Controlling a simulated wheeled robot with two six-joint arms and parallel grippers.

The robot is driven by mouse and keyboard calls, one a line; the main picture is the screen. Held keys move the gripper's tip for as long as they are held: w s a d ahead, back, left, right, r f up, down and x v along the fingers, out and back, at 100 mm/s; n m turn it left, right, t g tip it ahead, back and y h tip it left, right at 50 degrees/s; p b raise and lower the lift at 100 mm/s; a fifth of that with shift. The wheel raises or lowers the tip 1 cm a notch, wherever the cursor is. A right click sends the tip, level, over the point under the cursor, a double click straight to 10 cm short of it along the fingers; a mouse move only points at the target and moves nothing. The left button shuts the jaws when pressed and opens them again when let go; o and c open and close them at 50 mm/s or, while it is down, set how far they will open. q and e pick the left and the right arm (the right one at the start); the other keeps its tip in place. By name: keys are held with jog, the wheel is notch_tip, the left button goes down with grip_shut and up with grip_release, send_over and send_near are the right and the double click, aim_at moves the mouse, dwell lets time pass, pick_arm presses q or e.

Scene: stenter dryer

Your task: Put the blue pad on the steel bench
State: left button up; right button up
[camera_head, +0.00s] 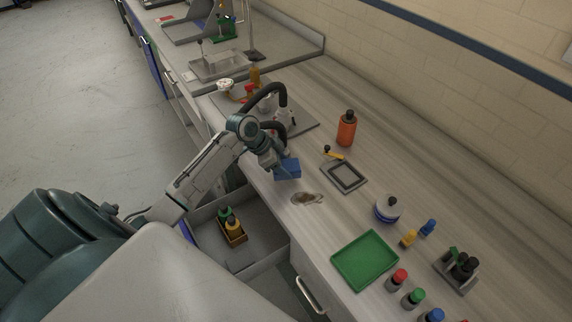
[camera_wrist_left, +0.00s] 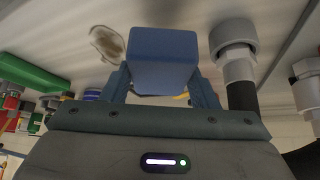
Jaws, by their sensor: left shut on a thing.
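My left gripper (camera_head: 277,165) is shut on the blue pad (camera_head: 288,168), a small blue block, and holds it over the front edge of the wood-grain bench top. In the left wrist view the blue pad (camera_wrist_left: 164,62) sits between the two fingers of the left gripper (camera_wrist_left: 165,85). I cannot tell for sure whether the pad touches the surface. A steel bench top (camera_head: 290,50) with a raised rim lies farther back, past the wood-grain top. My right gripper is not in view.
A brown stain (camera_head: 307,198) lies near the pad. An open drawer (camera_head: 262,262) holds a small crate with bottles. A green tray (camera_head: 364,260), a dark framed plate (camera_head: 344,177), an orange bottle (camera_head: 347,129) and several capped bottles stand on the wood-grain top. Black hoses arch beside my left arm.

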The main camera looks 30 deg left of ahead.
aim_at(286, 168)
pick_arm(q)
jog(key=shift+w+f, duration=0.1)
jog(key=shift+w, duration=0.7)
jog(key=shift+f+p, duration=0.3)
jog(key=shift+p, duration=0.25)
notch_tip(286, 168, down, 2)
jog(key=shift+p, duration=0.65)
jog(key=shift+f, duration=0.45)
jog(key=shift+f, duration=0.2)
jog(key=o, duration=0.7)
jog(key=shift+r, duration=0.1)
